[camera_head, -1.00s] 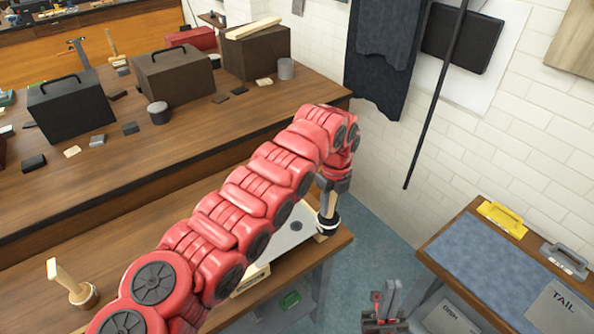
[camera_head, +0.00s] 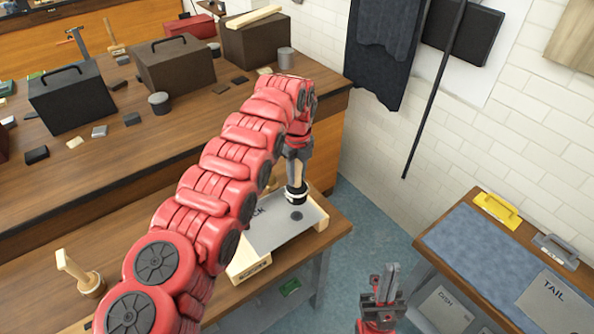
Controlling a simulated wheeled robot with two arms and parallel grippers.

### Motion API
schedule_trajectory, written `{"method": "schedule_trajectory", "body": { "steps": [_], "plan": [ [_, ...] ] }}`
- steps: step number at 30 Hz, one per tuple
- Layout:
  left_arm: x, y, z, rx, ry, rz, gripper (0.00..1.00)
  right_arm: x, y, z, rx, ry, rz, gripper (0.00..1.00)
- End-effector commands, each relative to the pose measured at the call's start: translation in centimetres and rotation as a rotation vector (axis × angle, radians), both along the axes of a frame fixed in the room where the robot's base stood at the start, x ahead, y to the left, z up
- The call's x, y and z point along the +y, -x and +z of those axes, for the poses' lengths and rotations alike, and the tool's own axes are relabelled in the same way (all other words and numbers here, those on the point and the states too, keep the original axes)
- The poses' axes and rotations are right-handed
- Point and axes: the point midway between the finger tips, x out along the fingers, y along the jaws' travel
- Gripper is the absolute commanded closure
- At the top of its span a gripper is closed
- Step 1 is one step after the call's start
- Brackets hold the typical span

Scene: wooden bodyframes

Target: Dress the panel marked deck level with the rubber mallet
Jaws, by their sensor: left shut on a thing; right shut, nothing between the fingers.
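My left gripper (camera_head: 298,153) is shut on the wooden handle of a mallet with a black head and white band (camera_head: 297,194). The mallet points head down over the grey panel (camera_head: 272,233), just beyond a dark round spot on it (camera_head: 296,215). I cannot tell whether the head touches the panel. The letters "CK" show on the panel; my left arm hides the rest. The panel lies between wooden end pieces, one at the front left (camera_head: 249,266) and one at the right (camera_head: 320,212). My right gripper (camera_head: 389,281) is shut and empty, low in front of the bench.
The right table has a blue mat (camera_head: 484,256), yellow and grey handled tools (camera_head: 497,209), and a "TAIL" panel (camera_head: 553,303). Dark cases (camera_head: 172,70) stand on the rear bench. Floor shows between the tables.

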Motion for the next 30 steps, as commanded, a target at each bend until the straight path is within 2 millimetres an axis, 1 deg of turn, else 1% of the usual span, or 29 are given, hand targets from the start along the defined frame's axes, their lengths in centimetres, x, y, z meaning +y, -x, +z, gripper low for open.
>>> {"method": "schedule_trajectory", "body": {
  "steps": [10,13,14,17,18,22,23,24,26,28,30],
  "plan": [
    [0.0,0.0,0.0,-0.001,0.001,0.000,1.00,0.0,0.0,0.0,0.000,0.000,0.000,1.00],
    [0.0,0.0,-0.9,0.000,0.000,0.000,1.00,0.0,0.0,-0.7,0.000,0.000,0.000,1.00],
    [0.0,0.0,-1.6,0.001,0.001,0.000,1.00,0.0,0.0,-1.1,0.000,0.000,0.000,1.00],
    [0.0,0.1,-4.9,0.004,0.000,0.000,1.00,0.0,0.0,-3.2,0.000,0.000,0.000,1.00],
    [0.0,0.1,-6.3,0.005,0.000,0.000,1.00,0.0,0.0,-4.2,0.000,0.000,0.000,1.00],
    [0.0,0.1,-10.6,0.002,0.001,0.001,1.00,0.0,0.0,-7.5,0.000,0.000,0.000,1.00],
    [0.0,0.0,-9.5,-0.001,0.001,0.001,1.00,0.0,0.0,-6.5,0.001,0.000,0.000,1.00],
    [0.0,0.0,-8.9,-0.001,0.001,0.001,1.00,0.0,0.0,-6.0,0.000,0.000,0.000,1.00],
    [0.0,0.0,-8.6,-0.001,0.001,0.001,1.00,0.0,0.0,-5.8,-0.001,0.000,0.000,1.00],
    [0.0,0.0,-7.8,-0.001,0.001,0.001,1.00,0.0,0.0,-5.7,0.000,0.000,0.000,1.00],
    [0.0,-0.1,-6.6,-0.003,0.001,0.000,1.00,0.0,0.0,-5.5,0.000,0.000,0.000,1.00]
  ]
}}
